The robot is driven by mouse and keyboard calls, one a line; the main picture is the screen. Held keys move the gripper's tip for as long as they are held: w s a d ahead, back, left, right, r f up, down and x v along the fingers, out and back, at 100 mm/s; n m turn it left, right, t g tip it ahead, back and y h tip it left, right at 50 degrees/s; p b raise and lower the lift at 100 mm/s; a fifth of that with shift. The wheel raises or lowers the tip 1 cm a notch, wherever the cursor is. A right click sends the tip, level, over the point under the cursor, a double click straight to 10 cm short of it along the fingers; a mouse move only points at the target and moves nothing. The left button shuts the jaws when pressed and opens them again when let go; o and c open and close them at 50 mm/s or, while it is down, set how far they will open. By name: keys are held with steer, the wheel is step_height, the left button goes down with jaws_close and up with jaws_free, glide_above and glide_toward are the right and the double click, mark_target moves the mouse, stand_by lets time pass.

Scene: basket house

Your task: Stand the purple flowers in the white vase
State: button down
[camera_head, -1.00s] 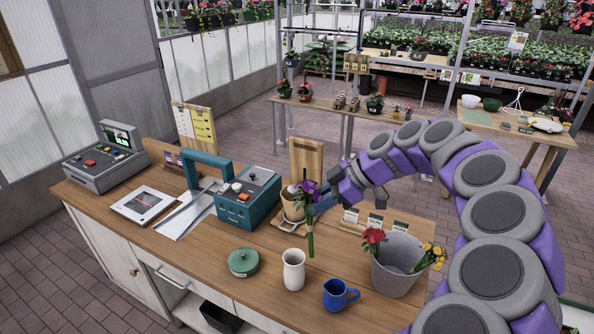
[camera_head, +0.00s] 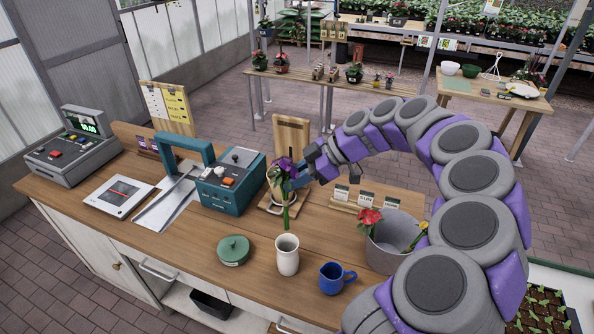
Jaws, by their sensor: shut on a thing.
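The purple flowers (camera_head: 284,167) hang upright with their green stems (camera_head: 285,215) pointing down. My gripper (camera_head: 301,178) is shut on them near the blooms. The stem ends appear just above or behind the mouth of the white vase (camera_head: 287,258); I cannot tell whether they are inside it. The vase stands upright near the front edge of the wooden counter (camera_head: 205,245). Part of the grip is hidden behind the blooms.
A grey bucket (camera_head: 397,245) with red flowers (camera_head: 368,220) is at the right. A teal machine (camera_head: 228,182) stands behind.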

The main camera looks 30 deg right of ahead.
steer(key=a+f, duration=0.1)
steer(key=b, duration=0.5)
glide_above(288, 217)
steer(key=f, duration=0.4)
steer(key=d+f, duration=0.1)
steer(key=f, duration=0.2)
steer(key=shift+s, duration=0.25)
steer(key=shift+d+f+b, duration=0.1)
steer(key=shift+f+b, duration=2)
steer(key=shift+f, duration=0.15)
steer(key=c, duration=0.9)
jaws_free()
steer(key=shift+d, duration=0.1)
steer(key=p+v, duration=0.2)
steer(key=v, duration=1.5)
steer(key=shift+d+p, duration=0.2)
steer(key=shift+p, duration=0.1)
